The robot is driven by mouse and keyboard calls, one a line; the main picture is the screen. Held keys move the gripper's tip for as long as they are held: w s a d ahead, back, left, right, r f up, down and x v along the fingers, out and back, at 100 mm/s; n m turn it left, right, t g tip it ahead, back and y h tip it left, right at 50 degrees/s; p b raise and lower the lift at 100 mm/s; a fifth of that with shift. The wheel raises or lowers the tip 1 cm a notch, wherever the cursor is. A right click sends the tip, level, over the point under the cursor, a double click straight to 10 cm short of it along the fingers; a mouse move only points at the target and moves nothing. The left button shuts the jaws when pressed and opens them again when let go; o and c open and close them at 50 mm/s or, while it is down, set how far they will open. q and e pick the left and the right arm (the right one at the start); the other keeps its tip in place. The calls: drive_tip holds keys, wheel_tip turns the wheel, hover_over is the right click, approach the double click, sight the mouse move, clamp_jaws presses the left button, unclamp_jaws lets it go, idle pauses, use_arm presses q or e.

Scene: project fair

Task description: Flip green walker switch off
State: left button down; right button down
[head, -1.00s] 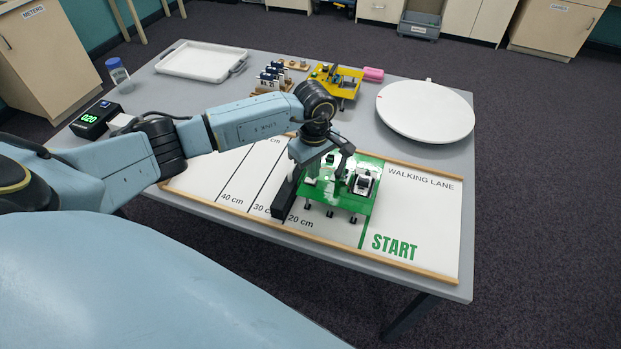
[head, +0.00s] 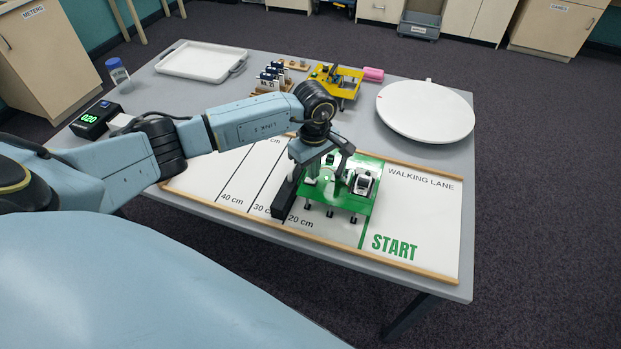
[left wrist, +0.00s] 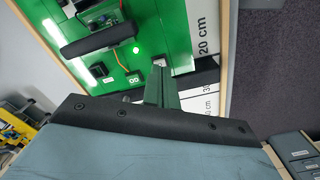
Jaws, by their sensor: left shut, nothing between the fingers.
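The green walker (head: 340,212) stands on the white walking lane near the START line, upright on several small dark feet. Its green deck also fills the top of the left wrist view (left wrist: 185,35), where a small green light (left wrist: 136,50) on it is lit. My left gripper (head: 322,178) is shut and empty, low over the left part of the deck. In the left wrist view its fingers (left wrist: 160,72) point at the deck beside a small white-marked part (left wrist: 134,79). I cannot tell whether they touch the walker or which way the switch lies. My right gripper is not in view.
The lane board (head: 430,215) has raised wooden edges. A black meter (head: 97,119) reads 020 at the left.

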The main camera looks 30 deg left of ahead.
use_arm(q)
drive_tip(key=shift+f+b, duration=0.9)
drive_tip(key=shift+f, duration=0.1)
idle(0.8)
drive_tip(key=shift+r+p, duration=0.65)
drive_tip(key=shift+r, duration=0.2)
drive_tip(key=shift+r+p, duration=1.7)
drive_tip(key=shift+r, duration=1)
